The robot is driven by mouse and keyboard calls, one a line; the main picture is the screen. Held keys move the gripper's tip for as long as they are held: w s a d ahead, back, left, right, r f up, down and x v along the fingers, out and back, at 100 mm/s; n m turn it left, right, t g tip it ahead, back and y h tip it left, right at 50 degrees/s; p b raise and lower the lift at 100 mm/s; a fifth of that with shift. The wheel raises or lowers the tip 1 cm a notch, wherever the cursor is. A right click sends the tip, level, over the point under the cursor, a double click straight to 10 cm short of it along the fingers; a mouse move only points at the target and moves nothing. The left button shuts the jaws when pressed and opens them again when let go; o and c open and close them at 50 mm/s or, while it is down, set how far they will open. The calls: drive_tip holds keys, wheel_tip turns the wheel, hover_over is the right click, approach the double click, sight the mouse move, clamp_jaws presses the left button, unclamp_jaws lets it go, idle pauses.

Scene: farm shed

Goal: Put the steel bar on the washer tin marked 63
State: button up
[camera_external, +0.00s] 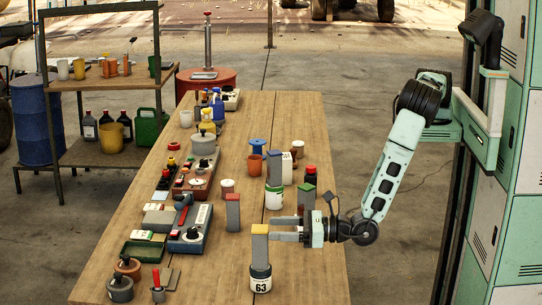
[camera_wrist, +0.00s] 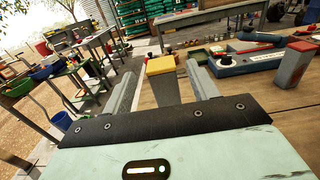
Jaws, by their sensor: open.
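A grey bar with a yellow top (camera_external: 260,245) stands upright on the white tin marked 63 (camera_external: 261,281) at the table's near edge. The bar also shows in the wrist view (camera_wrist: 163,80), between my two fingers. My gripper (camera_external: 272,229) is level, reaching in from the right at the height of the bar's upper part. Its fingers are open, one on each side of the bar, with gaps visible in the wrist view. The tin is hidden in the wrist view. I cannot tell which of the similar bars the task calls the steel bar.
Tools and boxes crowd the table's left side. The front middle of the wooden table (camera_external: 205,275) is clear.

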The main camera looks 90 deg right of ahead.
drive_tip(key=s+b, duration=0.1)
drive_tip(key=s, duration=0.4)
drive_tip(key=s+d+r+m+g+h, duration=0.1)
drive_tip(key=d+r+m+g+h, duration=0.35)
drive_tip(key=d, duration=0.45)
drive_tip(key=s+d+r+m+g+h, duration=0.1)
drive_tip(key=s+d+m+g+h, duration=0.15)
drive_tip(key=d+m+g, duration=0.45)
drive_tip(key=s+d+r+m+g+y, duration=0.2)
drive_tip(key=s+d+r+m, duration=0.1)
drive_tip(key=s+m, duration=0.2)
drive_tip(key=s+d+r+m+g+y, duration=0.2)
drive_tip(key=s+m, duration=0.4)
drive_tip(key=s, duration=0.3)
drive_tip(key=s+d+r+m+g+y, duration=0.2)
drive_tip(key=s+d+r+m+y, duration=0.1)
drive_tip(key=s+d+r+m, duration=0.2)
drive_tip(key=shift+s+d+r+m+y, duration=0.35)
drive_tip(key=shift+s+r, duration=0.25)
drive_tip(key=shift+s, duration=0.4)
drive_tip(key=shift+g, duration=0.25)
